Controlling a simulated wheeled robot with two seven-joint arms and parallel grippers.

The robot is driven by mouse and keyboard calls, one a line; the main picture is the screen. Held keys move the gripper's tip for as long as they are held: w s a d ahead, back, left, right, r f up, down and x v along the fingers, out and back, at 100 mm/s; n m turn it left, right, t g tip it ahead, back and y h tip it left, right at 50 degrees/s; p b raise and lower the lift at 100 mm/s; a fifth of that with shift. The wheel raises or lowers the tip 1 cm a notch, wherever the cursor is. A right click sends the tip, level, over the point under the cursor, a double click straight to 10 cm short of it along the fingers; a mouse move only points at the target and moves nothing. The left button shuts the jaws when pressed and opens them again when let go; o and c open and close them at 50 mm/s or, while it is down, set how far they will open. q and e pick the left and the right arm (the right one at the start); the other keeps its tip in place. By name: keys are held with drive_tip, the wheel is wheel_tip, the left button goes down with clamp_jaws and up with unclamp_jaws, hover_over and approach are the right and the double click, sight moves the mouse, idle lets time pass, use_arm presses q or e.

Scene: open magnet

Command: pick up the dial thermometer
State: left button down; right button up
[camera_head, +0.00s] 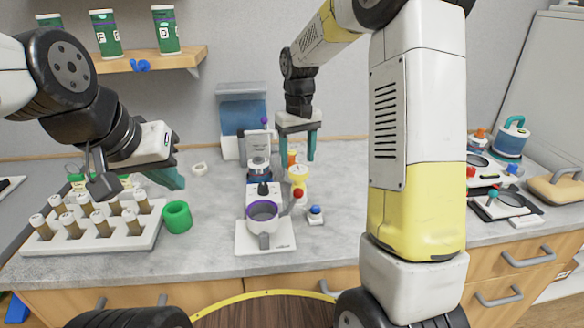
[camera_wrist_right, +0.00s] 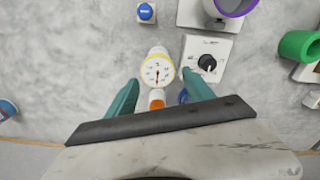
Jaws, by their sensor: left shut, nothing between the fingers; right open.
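The dial thermometer shows in the right wrist view (camera_wrist_right: 157,70) as a round white dial with a yellow rim and a red needle. In the head view the dial thermometer (camera_head: 299,174) is on the grey worktop, right of the white microscope-like device. My right gripper (camera_head: 297,157) points down just above and behind it, open and empty. In the right wrist view the dial lies ahead of and between the fingertips of the right gripper (camera_wrist_right: 160,77); contact cannot be told. My left gripper (camera_head: 180,184) is shut and empty, above the worktop at the left.
An orange-topped item (camera_wrist_right: 157,98) stands close behind the thermometer, between the fingers. The white device (camera_head: 263,231), a blue button (camera_head: 315,214) and a white box with a black knob (camera_wrist_right: 208,60) are close by.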

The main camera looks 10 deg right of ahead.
sight(299, 180)
drive_tip(key=shift+w+f, duration=0.15)
drive_tip(key=shift+f, duration=0.25)
drive_tip(key=f, duration=0.7)
drive_tip(key=shift+s+d+f, duration=0.2)
drive_tip(key=shift+s, duration=0.05)
drive_tip(key=c, duration=1.3)
